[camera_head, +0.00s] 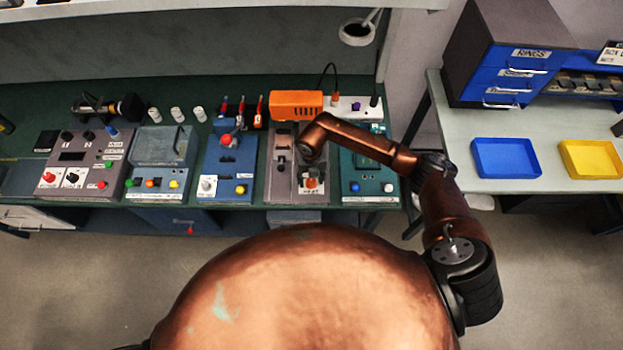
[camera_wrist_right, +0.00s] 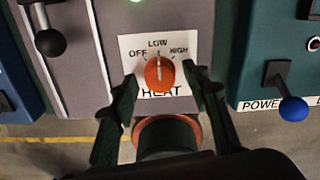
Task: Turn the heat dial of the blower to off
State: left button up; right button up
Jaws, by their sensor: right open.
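The blower's grey console (camera_head: 280,182) stands on the green bench, with an orange housing (camera_head: 296,104) at its back. Its orange heat dial (camera_wrist_right: 160,73) sits on a white plate marked OFF, LOW and HIGH in the right wrist view. The dial's white pointer line is upright, at LOW; OFF is to its left. My right gripper (camera_wrist_right: 160,80) is open, with one finger on each side of the dial. Gaps show between both fingers and the dial, so I see no firm grip. In the head view my right arm partly hides the console. My left gripper is out of view.
A blue console (camera_head: 228,166) stands left of the blower, and a teal console (camera_head: 367,172) with a blue-knobbed lever (camera_wrist_right: 292,106) stands right. A black-knobbed lever (camera_wrist_right: 50,42) rises left of the dial. Blue and yellow trays lie on the right table.

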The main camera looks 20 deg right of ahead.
jog(key=c, duration=1.2)
jog(key=shift+o, duration=0.2)
jog(key=n+b, duration=0.1)
jog(key=n, duration=0.1)
jog(key=n+b, duration=0.2)
jog(key=shift+w+d+f, duration=0.1)
jog(key=shift+f, duration=0.1)
jog(key=n+b, duration=0.3)
jog(key=shift+n, duration=0.3)
jog(key=shift+r+n+b, duration=0.15)
jog(key=shift+n+b, duration=0.5)
jog(key=shift+n, duration=0.05)
